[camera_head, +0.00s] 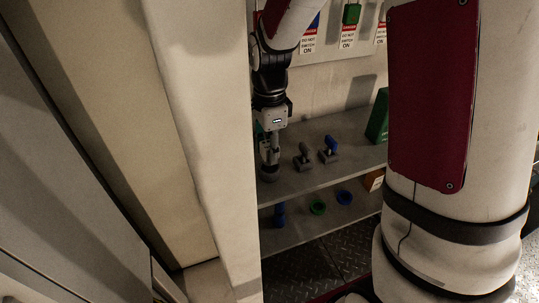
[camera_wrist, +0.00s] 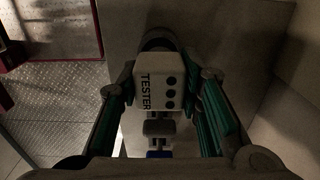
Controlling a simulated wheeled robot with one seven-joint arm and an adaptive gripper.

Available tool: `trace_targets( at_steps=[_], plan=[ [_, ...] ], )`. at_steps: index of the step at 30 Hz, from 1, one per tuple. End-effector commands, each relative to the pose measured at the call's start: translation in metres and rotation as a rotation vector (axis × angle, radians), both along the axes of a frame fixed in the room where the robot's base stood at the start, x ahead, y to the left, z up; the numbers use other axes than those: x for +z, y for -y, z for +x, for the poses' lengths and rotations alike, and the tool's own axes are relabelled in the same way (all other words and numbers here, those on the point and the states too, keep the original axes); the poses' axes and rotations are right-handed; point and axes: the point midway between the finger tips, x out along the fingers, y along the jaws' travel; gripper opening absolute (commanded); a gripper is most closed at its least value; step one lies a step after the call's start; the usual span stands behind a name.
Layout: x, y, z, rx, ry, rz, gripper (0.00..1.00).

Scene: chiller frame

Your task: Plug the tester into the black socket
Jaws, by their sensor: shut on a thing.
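The tester (camera_wrist: 158,88) is a pale box with the word TESTER and several black dots on its face. In the wrist view it sits between the green-padded fingers of my gripper (camera_wrist: 166,92), which is shut on it. A dark round part (camera_wrist: 158,39) shows at its far end; I cannot tell whether this is the black socket. In the head view my gripper (camera_head: 270,148) points down over the left end of the upper shelf (camera_head: 325,179), close to the pale upright panel. The tester there is small and dark, and whether it touches the shelf is unclear.
A grey handled piece (camera_head: 304,157) and a blue-topped one (camera_head: 329,150) stand right of my gripper. A green box (camera_head: 378,116) is at the shelf's right. The pale panel (camera_head: 205,130) bounds the left.

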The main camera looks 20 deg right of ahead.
Motion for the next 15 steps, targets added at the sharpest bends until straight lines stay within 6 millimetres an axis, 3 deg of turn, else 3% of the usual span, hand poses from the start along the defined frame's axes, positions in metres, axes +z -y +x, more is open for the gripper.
trace_targets(
  at_steps=[5,15],
  plan=[
    [0.007,0.002,-0.031,0.001,0.001,0.001,0.08],
    [0.016,0.008,-0.117,0.0,0.002,0.001,0.08]
  ],
)
